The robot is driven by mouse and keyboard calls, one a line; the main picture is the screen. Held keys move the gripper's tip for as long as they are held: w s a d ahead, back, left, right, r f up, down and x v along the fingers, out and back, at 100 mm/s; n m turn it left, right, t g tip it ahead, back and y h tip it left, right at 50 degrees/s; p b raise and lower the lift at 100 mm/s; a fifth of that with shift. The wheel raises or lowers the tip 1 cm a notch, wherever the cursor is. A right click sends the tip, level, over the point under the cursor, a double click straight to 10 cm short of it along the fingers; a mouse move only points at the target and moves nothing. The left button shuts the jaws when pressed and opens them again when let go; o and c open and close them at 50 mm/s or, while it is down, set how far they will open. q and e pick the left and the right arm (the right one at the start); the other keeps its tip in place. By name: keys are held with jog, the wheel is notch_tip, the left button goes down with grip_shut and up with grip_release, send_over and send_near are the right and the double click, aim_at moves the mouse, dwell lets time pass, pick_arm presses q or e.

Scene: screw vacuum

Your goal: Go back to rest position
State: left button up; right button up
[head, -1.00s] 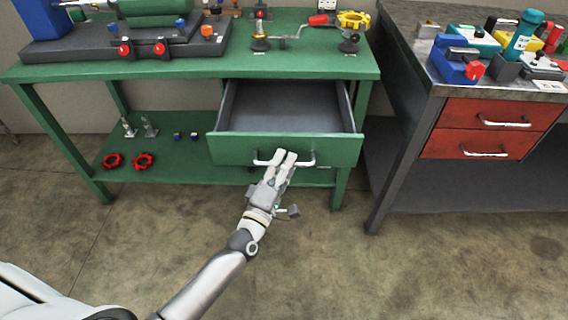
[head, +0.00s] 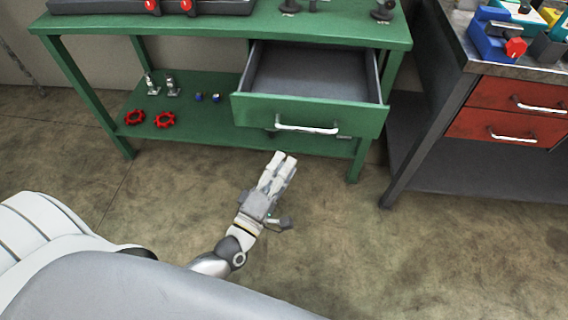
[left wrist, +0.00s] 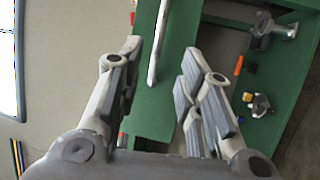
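My left gripper (head: 277,168) hangs above the floor in front of the green workbench, below and apart from the white handle (head: 307,128) of the open green drawer (head: 350,116). In the left wrist view the fingers of this gripper (left wrist: 160,75) stand apart with nothing held between them. The handle (left wrist: 158,45) and the drawer front (left wrist: 148,105) show beyond them. The drawer is pulled out and looks empty inside. My right gripper is not in view.
The green workbench (head: 225,32) carries red handwheels (head: 164,119) and metal fittings (head: 172,86) on its lower shelf (head: 215,125). A grey bench with red drawers (head: 510,128) stands at the right. The concrete floor (head: 340,230) in front is clear.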

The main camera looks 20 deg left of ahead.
pick_arm(q)
jog(key=s+f+m+g, duration=0.4)
jog(key=f+m, duration=0.1)
jog(key=f, duration=0.5)
jog(key=s+f+m+g, duration=0.4)
jog(key=f, duration=0.6)
jog(key=s+f+m+g, duration=0.3)
jog(key=f+m+g, duration=0.2)
jog(key=f, duration=0.6)
jog(key=s+a+f+m+g+y+p, duration=0.1)
jog(key=s+a+f+m+g, duration=0.1)
jog(key=s+f+g, duration=0.3)
jog(key=s+a+f+m+y, duration=0.1)
jog(key=s+a+f+m, duration=0.1)
jog(key=s, duration=0.6)
jog(key=s+a+r+p, duration=0.2)
jog(key=s+r+p, duration=0.1)
jog(key=s+p, duration=0.9)
jog(key=shift+s+r+g+p, duration=0.2)
jog(key=shift+s+g+p, duration=0.15)
jog(key=shift+p, duration=0.4)
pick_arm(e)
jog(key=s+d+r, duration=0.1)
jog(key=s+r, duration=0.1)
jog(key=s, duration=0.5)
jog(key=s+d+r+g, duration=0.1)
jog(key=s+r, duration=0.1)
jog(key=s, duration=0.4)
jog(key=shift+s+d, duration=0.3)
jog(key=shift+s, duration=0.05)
